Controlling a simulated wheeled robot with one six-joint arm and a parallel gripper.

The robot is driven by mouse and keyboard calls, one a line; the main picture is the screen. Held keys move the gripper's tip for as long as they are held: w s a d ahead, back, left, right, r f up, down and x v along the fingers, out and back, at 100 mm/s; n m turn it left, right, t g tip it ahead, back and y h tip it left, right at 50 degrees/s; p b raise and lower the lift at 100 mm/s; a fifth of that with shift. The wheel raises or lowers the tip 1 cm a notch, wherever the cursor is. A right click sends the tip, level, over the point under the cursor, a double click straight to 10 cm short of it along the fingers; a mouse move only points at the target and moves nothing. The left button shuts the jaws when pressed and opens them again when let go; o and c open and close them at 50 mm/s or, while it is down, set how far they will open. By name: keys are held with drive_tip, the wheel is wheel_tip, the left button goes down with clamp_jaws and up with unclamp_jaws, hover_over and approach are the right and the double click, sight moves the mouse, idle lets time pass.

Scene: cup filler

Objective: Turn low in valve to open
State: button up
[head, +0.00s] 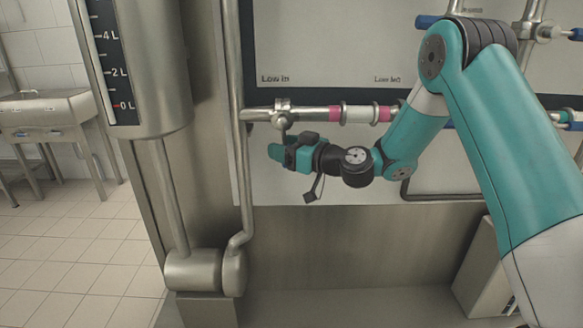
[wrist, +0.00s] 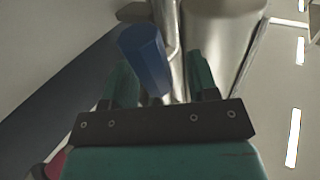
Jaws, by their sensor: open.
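The low in valve (head: 283,106) sits on the horizontal steel pipe under the "Low in" label. Its blue handle (wrist: 146,58) shows in the wrist view between my two teal fingers, nearer the left one. In the head view the handle is hidden behind my gripper (head: 276,153), which is just below the valve. In the wrist view my gripper (wrist: 159,62) is open, with a gap between the handle and the right finger. Whether the left finger touches the handle I cannot tell.
A vertical pipe (head: 237,160) runs close left of my gripper, beside a steel column with a level gauge (head: 114,60). Pink and white bands (head: 358,113) mark the pipe to the right. Another blue handle (head: 428,21) is at the upper right. Space below my gripper is open.

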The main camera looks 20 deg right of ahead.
drive_tip(key=b+v, duration=0.9)
drive_tip(key=v, duration=0.6)
drive_tip(key=s+a+r+n+g+h+p, duration=0.1)
drive_tip(key=s+a+r+g+p, duration=0.4)
drive_tip(key=s+a+p, duration=0.3)
drive_tip(key=s+a+r+n+g+h+p, duration=0.1)
drive_tip(key=s+a+r+g+p, duration=0.5)
drive_tip(key=s+a+g+p, duration=0.1)
drive_tip(key=s+a+p, duration=0.1)
drive_tip(key=s+p, duration=0.1)
drive_tip(key=shift+r+p, duration=0.3)
drive_tip(key=shift+p, duration=0.05)
